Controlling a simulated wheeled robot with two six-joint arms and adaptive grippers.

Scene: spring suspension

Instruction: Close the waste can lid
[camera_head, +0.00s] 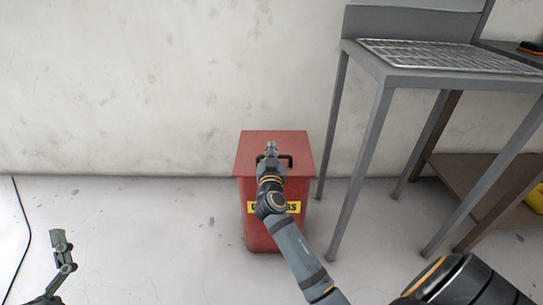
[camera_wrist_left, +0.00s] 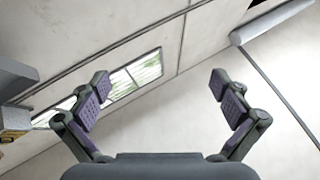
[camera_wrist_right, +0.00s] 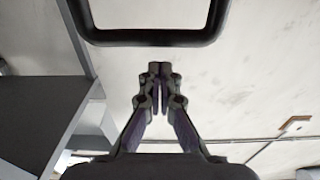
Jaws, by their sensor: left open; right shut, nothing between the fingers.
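The red waste can (camera_head: 262,225) stands on the floor against the wall, with a yellow label on its front. Its red lid (camera_head: 249,160) appears to lie flat across the top, with no gap visible at the front edge. A black handle (camera_head: 289,158) is on the lid, partly hidden by my right gripper. My right gripper (camera_head: 271,148) is shut and empty over the lid by the handle; contact cannot be told. In the right wrist view the handle (camera_wrist_right: 155,38) lies beyond the fingertips (camera_wrist_right: 158,70). My left gripper (camera_head: 60,240) is open and empty (camera_wrist_left: 160,84), far left of the can.
A grey metal table (camera_head: 400,75) with a grid top stands right of the can, one leg close beside it. A brown shelf (camera_head: 465,180) with a yellow object (camera_head: 537,197) is further right. A black cable (camera_head: 24,225) crosses the left floor. Floor between is clear.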

